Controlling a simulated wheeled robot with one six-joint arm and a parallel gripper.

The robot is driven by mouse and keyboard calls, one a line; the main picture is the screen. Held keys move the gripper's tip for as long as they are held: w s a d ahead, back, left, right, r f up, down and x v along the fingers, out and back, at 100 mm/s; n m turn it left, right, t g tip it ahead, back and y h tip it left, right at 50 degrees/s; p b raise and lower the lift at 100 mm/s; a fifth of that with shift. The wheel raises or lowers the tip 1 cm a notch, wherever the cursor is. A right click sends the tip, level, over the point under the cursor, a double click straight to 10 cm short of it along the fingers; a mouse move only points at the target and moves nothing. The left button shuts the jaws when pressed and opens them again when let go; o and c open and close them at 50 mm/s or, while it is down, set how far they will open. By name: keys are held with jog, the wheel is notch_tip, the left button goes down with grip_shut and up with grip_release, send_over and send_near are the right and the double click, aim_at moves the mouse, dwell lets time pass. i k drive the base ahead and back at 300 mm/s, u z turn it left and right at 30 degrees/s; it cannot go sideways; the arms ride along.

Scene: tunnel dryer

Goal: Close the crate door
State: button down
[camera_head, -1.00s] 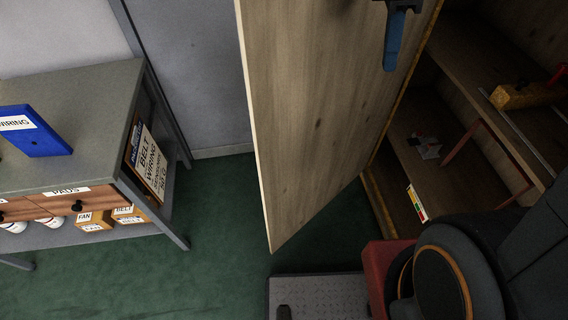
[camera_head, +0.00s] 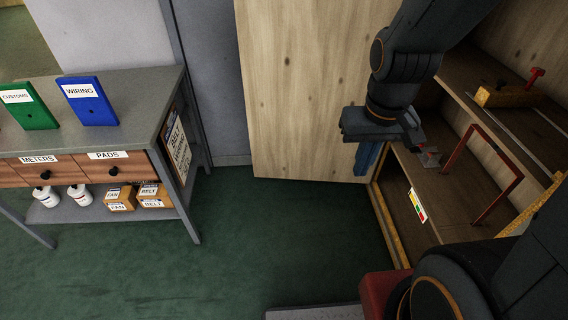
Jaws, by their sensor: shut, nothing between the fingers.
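The crate door (camera_head: 300,90) is a pale wooden panel. It stands open, out to the left of the crate (camera_head: 385,215), with its broad face toward me and its top cut off by the frame. My gripper (camera_head: 366,162) hangs in front of the door's lower right part, close to the crate opening. My arm hides part of the door's right side and of the crate's interior.
Inside the crate are shelves, a red bracket (camera_head: 472,150) and a yellow-brown block (camera_head: 505,97). A grey workbench (camera_head: 150,92) with green and blue binders stands at the left. The green floor (camera_head: 225,250) between bench and crate is clear.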

aim_at(303, 62)
jog(key=z, duration=1.05)
jog(key=k, duration=0.8)
jog(key=u, duration=1.05)
jog(key=i, duration=1)
jog(key=u, duration=0.05)
